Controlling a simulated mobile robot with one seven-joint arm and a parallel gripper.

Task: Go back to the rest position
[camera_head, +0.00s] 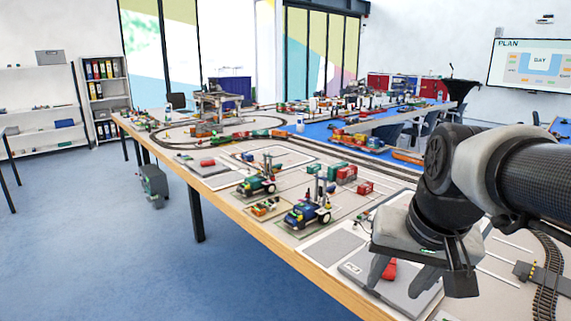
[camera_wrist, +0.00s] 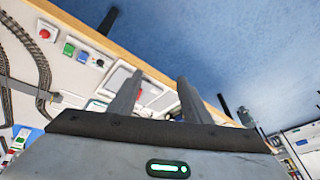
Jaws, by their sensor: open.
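My gripper (camera_head: 403,281) hangs at the lower right in the head view, above the near end of the long table (camera_head: 262,224). Its two grey fingers are apart with nothing between them; they also show in the wrist view (camera_wrist: 158,100). Behind the fingers in the head view, a small red piece (camera_head: 389,269) lies on a grey pad (camera_head: 355,268) on the table. The fingers appear apart from it. In the wrist view, the table edge runs diagonally behind the fingers, with blue floor beyond.
Toy trucks (camera_head: 307,213) stand near the table's left edge. Train tracks (camera_head: 546,275) lie on the right, and a model crane (camera_head: 213,105) stands farther back. In the wrist view, red, green and blue buttons (camera_wrist: 68,49) sit on the table. Open blue floor (camera_head: 120,240) lies left.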

